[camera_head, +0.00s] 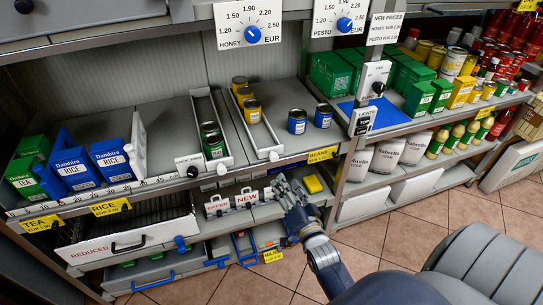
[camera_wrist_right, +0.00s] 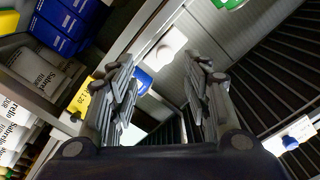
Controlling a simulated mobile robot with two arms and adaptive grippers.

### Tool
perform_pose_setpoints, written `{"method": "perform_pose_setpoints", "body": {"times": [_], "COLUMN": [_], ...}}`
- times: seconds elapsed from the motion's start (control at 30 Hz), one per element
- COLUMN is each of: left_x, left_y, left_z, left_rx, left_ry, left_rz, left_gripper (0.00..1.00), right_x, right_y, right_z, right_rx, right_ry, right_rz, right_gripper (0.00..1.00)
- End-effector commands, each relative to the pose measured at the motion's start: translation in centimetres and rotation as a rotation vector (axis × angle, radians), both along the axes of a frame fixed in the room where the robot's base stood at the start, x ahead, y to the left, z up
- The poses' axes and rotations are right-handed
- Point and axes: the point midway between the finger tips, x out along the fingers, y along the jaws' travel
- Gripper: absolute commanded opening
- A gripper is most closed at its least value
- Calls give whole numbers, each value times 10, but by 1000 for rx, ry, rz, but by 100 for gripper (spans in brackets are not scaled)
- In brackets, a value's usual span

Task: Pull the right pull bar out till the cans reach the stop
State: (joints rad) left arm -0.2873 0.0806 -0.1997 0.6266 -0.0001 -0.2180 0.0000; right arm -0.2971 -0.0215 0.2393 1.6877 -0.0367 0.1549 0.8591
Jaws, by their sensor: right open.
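Two narrow white can trays lie on the middle shelf in the head view. The left tray (camera_head: 222,163) holds green cans (camera_head: 212,140). The right tray (camera_head: 274,152) holds yellow cans (camera_head: 251,110) towards its back, and its front end is at the shelf edge. I cannot clearly make out a separate pull bar on it. My right gripper (camera_head: 288,187) is open and empty, below and in front of the shelf edge, apart from the trays. Its spread fingers also show in the right wrist view (camera_wrist_right: 163,68), with nothing between them. My left gripper is not in view.
Blue cans (camera_head: 297,121) stand right of the right tray. A yellow BEANS label (camera_head: 322,154) hangs on the edge.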

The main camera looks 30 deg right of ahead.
Motion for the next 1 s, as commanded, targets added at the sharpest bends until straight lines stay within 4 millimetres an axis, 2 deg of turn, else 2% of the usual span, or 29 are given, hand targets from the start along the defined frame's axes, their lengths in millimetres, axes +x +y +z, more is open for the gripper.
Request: {"method": "perform_pose_setpoints", "body": {"times": [0.03, 0.17, 0.37, 0.5, 0.7, 1.0], "left_x": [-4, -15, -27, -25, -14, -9], "left_y": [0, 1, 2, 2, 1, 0], "left_z": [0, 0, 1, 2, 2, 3], "left_rx": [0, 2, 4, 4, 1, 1], "left_ry": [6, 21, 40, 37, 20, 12], "left_rz": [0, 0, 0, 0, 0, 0], "left_gripper": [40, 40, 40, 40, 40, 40], "right_x": [1, 12, 46, 72, 97, 106], "right_y": [-3, -6, -14, -20, -26, -28], "right_z": [7, 13, 13, 12, 10, 10], "right_rx": [4, 9, 5, 7, 6, 7], "right_ry": [-18, -31, -29, -28, -25, -24], "right_rz": [-5, -7, -6, -6, -5, -5], "right_gripper": [45, 45, 45, 45, 45, 45]}}
